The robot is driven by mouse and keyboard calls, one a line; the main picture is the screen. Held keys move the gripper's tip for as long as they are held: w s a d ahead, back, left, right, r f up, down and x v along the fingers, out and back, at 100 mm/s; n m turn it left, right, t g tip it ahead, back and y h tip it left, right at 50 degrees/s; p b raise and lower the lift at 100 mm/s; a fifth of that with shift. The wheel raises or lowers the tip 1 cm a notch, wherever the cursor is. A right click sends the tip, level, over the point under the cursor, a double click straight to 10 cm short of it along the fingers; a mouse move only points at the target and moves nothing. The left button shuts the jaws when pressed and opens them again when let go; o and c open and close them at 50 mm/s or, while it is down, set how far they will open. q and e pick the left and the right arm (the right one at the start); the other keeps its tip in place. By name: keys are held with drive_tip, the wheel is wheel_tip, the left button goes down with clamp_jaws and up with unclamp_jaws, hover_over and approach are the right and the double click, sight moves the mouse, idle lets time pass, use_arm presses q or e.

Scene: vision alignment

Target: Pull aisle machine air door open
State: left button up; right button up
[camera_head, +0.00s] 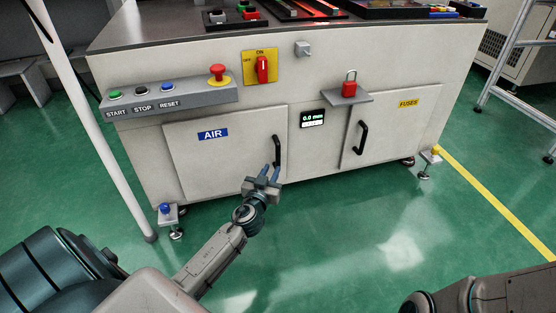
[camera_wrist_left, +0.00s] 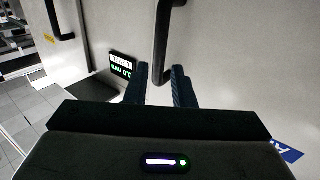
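The air door (camera_head: 222,160) is a pale panel with a blue AIR label (camera_head: 213,134) on the front of the machine, and it looks shut. Its black upright bar handle (camera_head: 277,151) is near the panel's right edge. My left gripper (camera_head: 269,171) is at the handle's lower end with its blue fingers apart. In the left wrist view, the handle (camera_wrist_left: 163,40) runs down between the two open fingers of the left gripper (camera_wrist_left: 161,70). I cannot tell whether either finger touches it. My right gripper is out of view; only part of my right arm shows at bottom right.
A fuses door (camera_head: 392,128) with its own black handle (camera_head: 360,138) is to the right, past a small display (camera_head: 312,118). A button panel (camera_head: 170,97) juts out above the air door. A white post (camera_head: 90,115) stands at left. Green floor in front is clear.

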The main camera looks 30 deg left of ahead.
sight(277, 159)
use_arm(q)
drive_tip(key=x, duration=0.8)
drive_tip(key=shift+f+b, duration=0.1)
drive_tip(key=shift+b, duration=0.2)
drive_tip(key=shift+s, duration=0.1)
clamp_jaws()
